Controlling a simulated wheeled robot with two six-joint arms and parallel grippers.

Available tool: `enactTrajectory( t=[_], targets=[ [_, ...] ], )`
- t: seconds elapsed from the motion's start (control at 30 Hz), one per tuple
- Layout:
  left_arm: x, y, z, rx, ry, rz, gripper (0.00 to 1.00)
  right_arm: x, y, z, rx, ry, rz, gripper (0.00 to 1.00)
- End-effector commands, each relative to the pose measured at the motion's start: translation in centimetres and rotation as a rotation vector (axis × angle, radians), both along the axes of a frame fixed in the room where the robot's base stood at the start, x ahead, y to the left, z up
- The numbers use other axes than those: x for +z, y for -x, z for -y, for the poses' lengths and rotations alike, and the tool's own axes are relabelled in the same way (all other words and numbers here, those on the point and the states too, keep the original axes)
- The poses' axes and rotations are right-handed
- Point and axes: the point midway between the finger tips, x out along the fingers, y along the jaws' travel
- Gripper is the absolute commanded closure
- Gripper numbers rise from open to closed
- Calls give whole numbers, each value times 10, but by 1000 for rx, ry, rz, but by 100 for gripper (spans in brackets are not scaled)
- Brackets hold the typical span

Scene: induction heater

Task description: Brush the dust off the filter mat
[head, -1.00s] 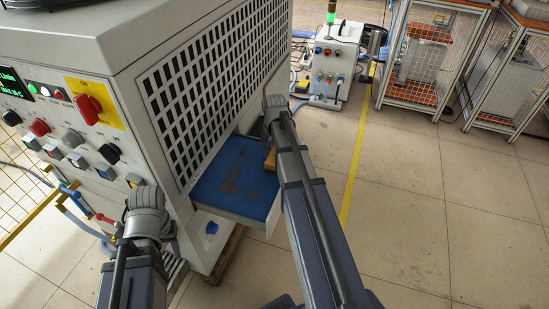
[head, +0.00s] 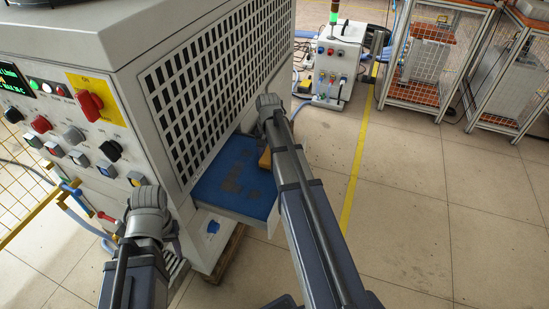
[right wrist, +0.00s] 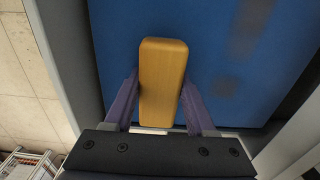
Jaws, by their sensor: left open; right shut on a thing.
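The blue filter mat (head: 212,187) lies in a pulled-out tray low on the side of the heater cabinet. Dark grey dust patches (head: 232,180) lie on its middle; more dust (right wrist: 250,30) shows at the upper right of the right wrist view. My right gripper (right wrist: 162,88) is shut on a wooden brush block (right wrist: 163,65), over the mat. The brush (head: 265,159) partly shows beside my right arm in the head view. Its bristles are hidden, so contact with the mat cannot be told. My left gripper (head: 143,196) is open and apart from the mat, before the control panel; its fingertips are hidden.
The cabinet's slotted grille (head: 215,80) rises directly above the mat. Knobs and a red switch (head: 90,103) are on the panel near my left arm. The tray's rim (right wrist: 62,60) borders the mat. The floor (head: 410,210) to the right is clear.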

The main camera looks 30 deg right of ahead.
Motion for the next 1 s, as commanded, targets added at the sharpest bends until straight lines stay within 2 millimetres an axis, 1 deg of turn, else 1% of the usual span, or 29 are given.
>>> enactTrajectory(
  t=[0.03, 0.1, 0.33, 0.43, 0.8, 1.0],
  targets=[
    [0, 0, 0, 0, 0, 0, 53, 1, -4, -3, 1, 0, 0, 100],
    [1, 0, 0, 0, 0, 0, 53, 1, -7, -5, 0, 0, 0, 100],
    [0, 0, 0, 0, 0, 0, 53, 0, -8, -7, 0, 0, 0, 100],
    [0, 0, 0, 0, 0, 0, 53, 0, -12, -9, 1, 0, 0, 100],
    [-3, 0, 0, 0, 0, 0, 53, -3, -34, -28, 2, 0, 0, 100],
    [-3, 0, 0, 0, 0, 0, 53, -3, -35, -30, 0, -1, 1, 100]
  ],
)
